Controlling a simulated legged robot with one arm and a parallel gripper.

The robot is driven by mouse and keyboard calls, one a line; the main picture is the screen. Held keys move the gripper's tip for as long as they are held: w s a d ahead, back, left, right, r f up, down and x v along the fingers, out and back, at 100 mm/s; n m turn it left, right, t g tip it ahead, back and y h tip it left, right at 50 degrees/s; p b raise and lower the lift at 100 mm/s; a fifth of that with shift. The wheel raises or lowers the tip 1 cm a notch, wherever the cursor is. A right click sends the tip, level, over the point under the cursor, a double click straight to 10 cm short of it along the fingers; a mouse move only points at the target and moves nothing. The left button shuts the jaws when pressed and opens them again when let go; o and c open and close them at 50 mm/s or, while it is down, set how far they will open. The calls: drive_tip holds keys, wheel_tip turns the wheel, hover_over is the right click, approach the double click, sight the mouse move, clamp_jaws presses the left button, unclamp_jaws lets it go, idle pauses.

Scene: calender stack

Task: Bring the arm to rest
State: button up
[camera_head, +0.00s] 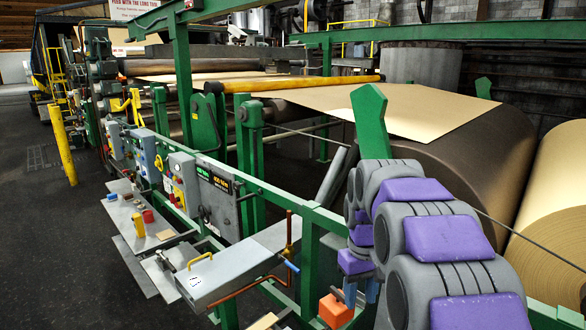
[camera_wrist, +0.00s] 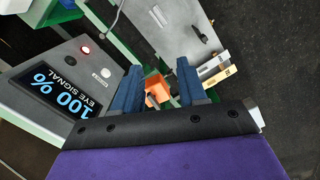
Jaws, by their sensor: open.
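My gripper (camera_head: 361,292) hangs low at the end of my grey and purple arm, at the lower middle of the head view. Its blue fingers show apart in the wrist view (camera_wrist: 159,82), with nothing held between them. An orange object (camera_head: 335,311) is just below and left of the fingers in the head view. In the wrist view the orange object (camera_wrist: 157,90) shows beyond the gap between the fingers, partly hidden by a dark part. My arm is folded and covers part of the machine at the right.
A grey control box with a display (camera_wrist: 55,85) is close at the left of the wrist view. A grey box with a yellow handle (camera_head: 225,273) and a copper-coloured pipe (camera_head: 240,291) stand left of my gripper. Green frame rails and large rolls (camera_head: 460,165) lie behind.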

drive_tip(key=s+f+m+b, duration=0.1)
drive_tip(key=s+f+b, duration=0.2)
drive_tip(key=s, duration=0.8)
drive_tip(key=s+f+m+b, duration=0.1)
drive_tip(key=s+f+b, duration=0.2)
drive_tip(key=s+f, duration=0.5)
drive_tip(key=s+f+m+b, duration=0.1)
drive_tip(key=s+f+b, duration=0.2)
drive_tip(key=s, duration=1.2)
wheel_tip(320, 180, down, 2)
drive_tip(key=shift+s+a+f+g, duration=0.25)
drive_tip(key=shift+g, duration=0.15)
